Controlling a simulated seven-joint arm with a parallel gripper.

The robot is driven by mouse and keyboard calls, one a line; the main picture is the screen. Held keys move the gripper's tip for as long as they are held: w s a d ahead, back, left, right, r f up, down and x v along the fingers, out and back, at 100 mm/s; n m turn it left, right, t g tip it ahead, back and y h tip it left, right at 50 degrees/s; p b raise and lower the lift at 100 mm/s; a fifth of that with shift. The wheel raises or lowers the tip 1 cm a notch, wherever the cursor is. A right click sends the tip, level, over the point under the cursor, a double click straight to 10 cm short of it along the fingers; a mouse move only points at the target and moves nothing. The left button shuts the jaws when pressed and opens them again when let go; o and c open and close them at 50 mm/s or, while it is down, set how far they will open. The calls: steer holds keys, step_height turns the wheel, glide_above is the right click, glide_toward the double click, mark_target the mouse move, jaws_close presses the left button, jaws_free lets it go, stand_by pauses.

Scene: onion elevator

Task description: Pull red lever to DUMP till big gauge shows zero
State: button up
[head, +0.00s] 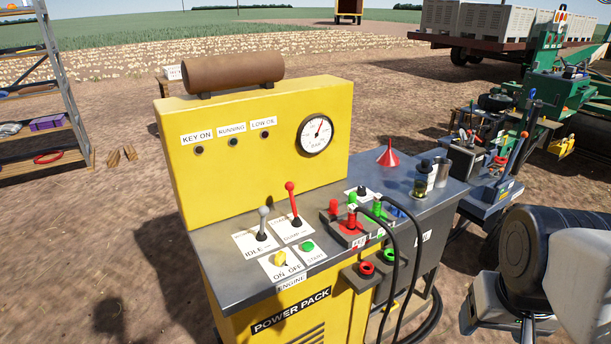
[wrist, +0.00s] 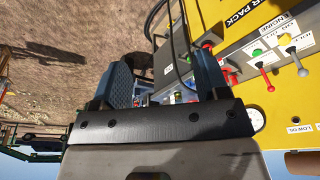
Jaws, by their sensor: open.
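The red lever (head: 293,202) stands on the yellow power pack's grey top, between the grey-knobbed idle lever (head: 263,222) and the hose couplings. Its red knob leans up and back, away from the DUMP label at its base. The big round gauge (head: 315,134) is on the yellow panel, and its needle points up and slightly right, not clearly readable. In the wrist view, which looks upside down, my gripper (wrist: 165,78) is open with nothing between its fingers. The red lever (wrist: 267,80) shows to its right, apart from it. The fingers cannot be made out in the head view.
Yellow and green engine knobs (head: 280,258) sit just in front of the levers. Red and green couplings (head: 352,224) with black hoses (head: 395,250) stand to the right. A red funnel (head: 388,155), a bottle and a can stand on the grey bench behind.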

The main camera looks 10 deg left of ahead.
stand_by(0.3)
steer(key=shift+c, duration=0.8)
steer(key=w+a+r, duration=0.3)
steer(key=w, duration=0.5)
steer(key=w+a+r, duration=0.3)
steer(key=w, duration=0.6)
steer(key=n+g, duration=0.2)
steer(key=g, duration=0.1)
glide_above(289, 182)
steer(key=f, duration=1.3)
steer(key=shift+s+d, duration=0.1)
steer(key=shift+d, duration=0.2)
steer(key=shift+a+f, duration=0.2)
steer(key=shift+a, duration=0.1)
steer(key=shift+f, duration=0.1)
